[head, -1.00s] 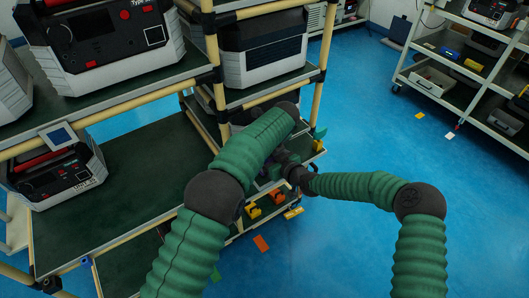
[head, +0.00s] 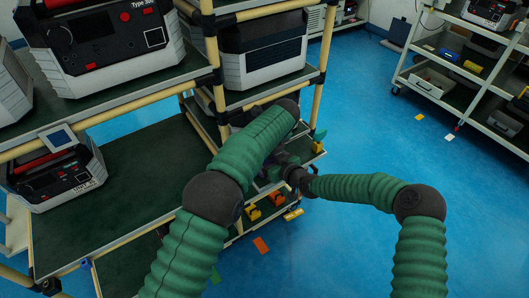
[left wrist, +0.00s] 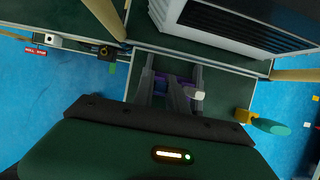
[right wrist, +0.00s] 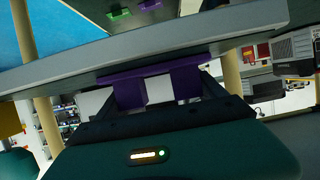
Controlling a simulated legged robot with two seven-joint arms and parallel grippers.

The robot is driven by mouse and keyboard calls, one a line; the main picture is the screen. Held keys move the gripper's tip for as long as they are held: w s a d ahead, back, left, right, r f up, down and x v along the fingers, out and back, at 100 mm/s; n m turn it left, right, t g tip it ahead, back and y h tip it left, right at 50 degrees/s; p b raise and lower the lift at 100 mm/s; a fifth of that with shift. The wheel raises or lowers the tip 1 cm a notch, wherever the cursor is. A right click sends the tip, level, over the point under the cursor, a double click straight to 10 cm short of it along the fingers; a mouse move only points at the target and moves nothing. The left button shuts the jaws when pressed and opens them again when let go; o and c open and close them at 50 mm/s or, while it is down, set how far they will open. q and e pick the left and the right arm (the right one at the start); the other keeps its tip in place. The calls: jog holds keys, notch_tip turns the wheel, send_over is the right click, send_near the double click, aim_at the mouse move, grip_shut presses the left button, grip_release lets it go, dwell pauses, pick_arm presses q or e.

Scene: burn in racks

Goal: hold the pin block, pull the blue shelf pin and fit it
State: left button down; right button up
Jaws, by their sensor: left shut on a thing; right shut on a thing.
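My left gripper (left wrist: 174,72) is shut on a purple piece (left wrist: 178,80) at the edge of a dark green shelf, seen in the left wrist view. A small white part (left wrist: 198,95) shows beside its right finger. My right gripper (right wrist: 162,84) is also shut on a purple piece (right wrist: 150,72), just under a grey shelf edge. I cannot tell whether both hold the same piece, or whether it is the pin block. In the head view my forearms meet at the rack corner and hide both grasps. No blue shelf pin can be made out between the fingers.
The rack's grey shelf edge (right wrist: 60,79) lies close above my right gripper. A yellow holder (left wrist: 243,115) with a teal tab (left wrist: 270,127) is at the right. Yellow and orange clips (head: 252,214) sit on the lower shelf edge. Blue floor (head: 350,110) is open to the right.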

pick_arm(q)
jog(key=shift+r, duration=0.2)
dwell(0.4)
jog(key=shift+r, duration=1.6)
pick_arm(e)
jog(key=o, duration=1.4)
